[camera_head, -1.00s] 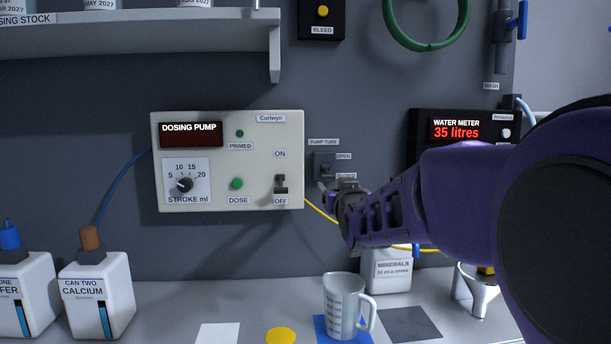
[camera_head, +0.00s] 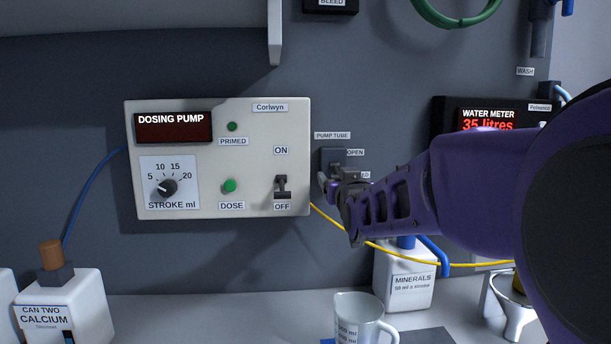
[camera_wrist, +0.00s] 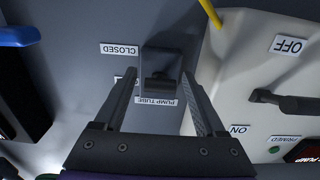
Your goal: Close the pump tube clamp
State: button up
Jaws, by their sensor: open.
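The pump tube clamp (camera_head: 331,157) is a dark block on the grey wall, right of the dosing pump, under the PUMP TUBE label. It also shows in the wrist view (camera_wrist: 161,64), where its dark lever lies towards the PUMP TUBE end, level with the partly hidden OPEN label and away from the CLOSED label (camera_wrist: 119,49). My gripper (camera_head: 334,186) is at the clamp's lower part in the head view. In the wrist view my gripper (camera_wrist: 160,76) is open, with one finger on each side of the clamp. I cannot tell whether either finger touches it.
The dosing pump (camera_head: 217,130) projects close to the clamp's left. A yellow tube (camera_head: 395,253) runs below my gripper. The water meter (camera_head: 450,115) is to the right. A minerals bottle (camera_head: 403,281) and a measuring jug (camera_head: 357,318) stand on the bench below.

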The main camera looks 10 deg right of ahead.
grip_shut()
dwell(0.4)
jog(key=shift+f+t, duration=0.2)
jog(key=shift+t, duration=0.4)
jog(key=shift+w, duration=0.1)
grip_release()
